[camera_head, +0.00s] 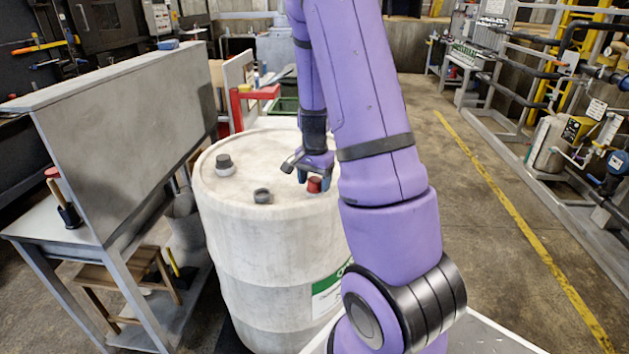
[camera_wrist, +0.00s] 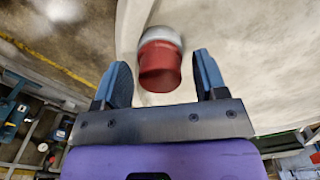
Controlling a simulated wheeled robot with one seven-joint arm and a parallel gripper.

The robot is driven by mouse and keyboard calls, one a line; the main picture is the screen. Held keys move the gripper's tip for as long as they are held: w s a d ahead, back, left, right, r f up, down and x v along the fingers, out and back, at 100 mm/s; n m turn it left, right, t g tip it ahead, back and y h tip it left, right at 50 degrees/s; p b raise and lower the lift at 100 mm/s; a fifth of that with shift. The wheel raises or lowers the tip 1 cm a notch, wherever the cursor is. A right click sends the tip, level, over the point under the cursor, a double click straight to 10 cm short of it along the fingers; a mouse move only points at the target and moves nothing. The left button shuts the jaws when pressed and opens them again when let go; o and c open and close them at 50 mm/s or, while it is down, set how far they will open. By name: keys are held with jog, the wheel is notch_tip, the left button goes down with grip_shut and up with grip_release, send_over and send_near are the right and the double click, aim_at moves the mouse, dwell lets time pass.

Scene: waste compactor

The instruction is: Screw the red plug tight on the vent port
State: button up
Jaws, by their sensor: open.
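The red plug (camera_head: 314,185) sits on top of the white drum (camera_head: 275,240), near its right side. In the wrist view the red plug (camera_wrist: 159,67) stands on a pale round base, which looks like the vent port (camera_wrist: 160,34). My gripper (camera_head: 312,172) is just above the drum top beside the plug. In the wrist view my gripper (camera_wrist: 164,82) is open, with one blue-black finger on each side of the plug and a gap to both. How far the plug is seated cannot be told.
A grey metal bench with a tall panel (camera_head: 130,130) is at left. A red frame (camera_head: 240,105) stands behind the drum. Open floor (camera_head: 480,210) lies at right.

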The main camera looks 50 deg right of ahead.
jog(key=n, duration=0.4)
jog(key=shift+n, duration=0.3)
jog(key=n, duration=0.5)
jog(key=shift+n, duration=0.4)
jog(key=n, duration=1)
jog(key=c, duration=1)
jog(key=m, duration=0.5)
